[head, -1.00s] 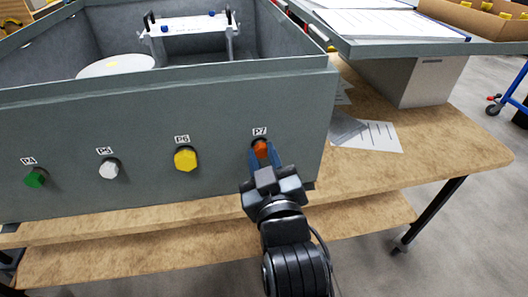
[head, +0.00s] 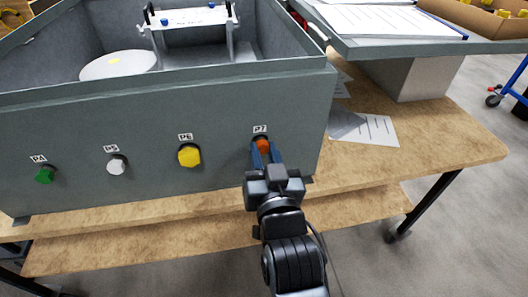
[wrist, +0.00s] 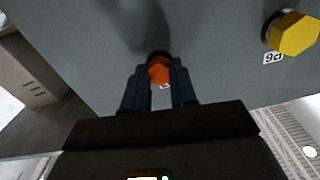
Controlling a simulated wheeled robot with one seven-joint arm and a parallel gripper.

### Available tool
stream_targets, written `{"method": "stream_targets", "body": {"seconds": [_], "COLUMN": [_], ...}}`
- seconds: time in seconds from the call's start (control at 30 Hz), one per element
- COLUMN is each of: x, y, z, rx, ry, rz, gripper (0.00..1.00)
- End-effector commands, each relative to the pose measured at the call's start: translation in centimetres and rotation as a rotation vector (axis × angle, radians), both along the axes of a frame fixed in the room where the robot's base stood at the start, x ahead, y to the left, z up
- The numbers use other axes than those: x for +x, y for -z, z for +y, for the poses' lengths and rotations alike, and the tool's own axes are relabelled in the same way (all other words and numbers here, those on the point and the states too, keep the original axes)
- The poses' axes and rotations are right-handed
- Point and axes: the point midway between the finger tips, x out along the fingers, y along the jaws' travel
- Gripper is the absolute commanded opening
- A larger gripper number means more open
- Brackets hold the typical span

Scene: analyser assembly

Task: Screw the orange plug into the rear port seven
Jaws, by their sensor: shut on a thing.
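The orange plug (head: 263,146) sits at the port labelled P7 (head: 260,129), at the right end of the row on the grey analyser panel (head: 215,110). My gripper (head: 264,153) is shut on the plug, with one blue finger on each side of it. In the wrist view the orange plug (wrist: 159,70) shows between the fingertips, against a dark round port opening. How deep the plug sits in the port cannot be told.
Yellow (head: 189,156), white (head: 116,167) and green (head: 44,175) plugs sit in the ports to the left. The yellow plug (wrist: 294,35) is nearest in the wrist view. Papers (head: 365,128) lie on the wooden bench (head: 440,150) at right.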

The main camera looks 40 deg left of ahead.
Motion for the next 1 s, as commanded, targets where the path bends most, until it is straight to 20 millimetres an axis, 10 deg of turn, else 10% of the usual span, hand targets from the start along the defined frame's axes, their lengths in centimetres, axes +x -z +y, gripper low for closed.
{"method": "stream_targets", "body": {"seconds": [0.7, 0.73, 1.0], "x": [0.01, 0.01, -0.01], "y": [-0.21, -0.10, -0.02], "z": [0.01, 0.00, 0.01], "rx": [0.315, 0.316, 0.312], "ry": [0.000, 0.000, 0.000], "rz": [0.369, 0.369, 0.366], "gripper": [0.00, 0.29, 0.54]}}
